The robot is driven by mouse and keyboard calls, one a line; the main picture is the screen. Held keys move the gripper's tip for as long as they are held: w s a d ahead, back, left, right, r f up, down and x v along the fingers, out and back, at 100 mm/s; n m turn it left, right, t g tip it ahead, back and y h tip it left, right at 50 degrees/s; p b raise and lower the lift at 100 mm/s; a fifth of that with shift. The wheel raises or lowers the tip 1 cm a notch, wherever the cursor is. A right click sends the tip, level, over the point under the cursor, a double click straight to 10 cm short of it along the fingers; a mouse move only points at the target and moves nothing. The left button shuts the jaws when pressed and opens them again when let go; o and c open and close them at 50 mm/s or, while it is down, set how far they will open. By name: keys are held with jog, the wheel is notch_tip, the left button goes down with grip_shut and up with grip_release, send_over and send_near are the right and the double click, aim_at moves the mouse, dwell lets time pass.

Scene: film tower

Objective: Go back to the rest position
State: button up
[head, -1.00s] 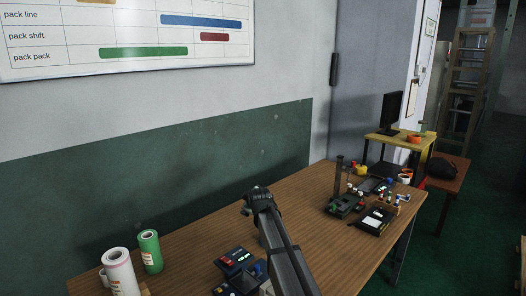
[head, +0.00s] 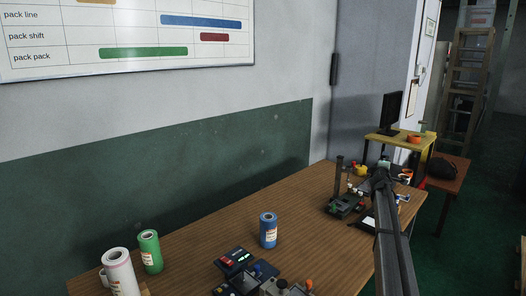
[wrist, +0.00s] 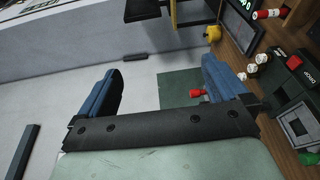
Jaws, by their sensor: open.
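My gripper (head: 382,172) is at the end of my arm, over the right part of the wooden table (head: 205,262) in the head view. In the wrist view its two blue fingers (wrist: 162,88) are wide apart with nothing held between them. My arm and gripper hide some of the small items at the table's right end.
A blue roll (head: 268,231), a green roll (head: 150,252) and a white roll (head: 119,273) stand on the table. Dark devices (head: 237,261) lie in front. A device with a dark post (head: 340,178) stands at right. A yellow stand (head: 420,145) is beyond.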

jog(key=s+d+f+m+g+h, duration=0.1)
jog(key=s+d+f+g+h, duration=0.1)
jog(key=s+d+f, duration=0.6)
jog(key=s+d+f+m+g+h, duration=0.15)
jog(key=s+d+f, duration=0.25)
jog(key=d, duration=0.7)
jog(key=s+f+m+g, duration=0.5)
jog(key=s+f+g, duration=0.4)
jog(key=s+f, duration=1.25)
jog(key=s+a+f+m+g+y, duration=0.1)
jog(key=s+a+f+y, duration=0.1)
jog(key=s+a+f, duration=0.45)
jog(key=s+a+f+m+g+y, duration=0.1)
jog(key=s+a+f+y, duration=0.15)
jog(key=a+f, duration=0.65)
jog(key=s+a+f+g+y, duration=0.1)
jog(key=s+a+f, duration=0.45)
jog(key=a, duration=0.35)
jog(key=s+a+f+m+g+y, duration=0.15)
jog(key=s+a+f, duration=0.25)
jog(key=s+a, duration=0.55)
jog(key=s+a+f+g+y, duration=0.25)
jog(key=s+a+f, duration=0.25)
jog(key=s+a, duration=0.5)
jog(key=s+a+m+g+y, duration=0.1)
jog(key=s+a+g+y, duration=0.1)
jog(key=s+a, duration=0.9)
jog(key=s, duration=0.3)
jog(key=shift+m, duration=0.4)
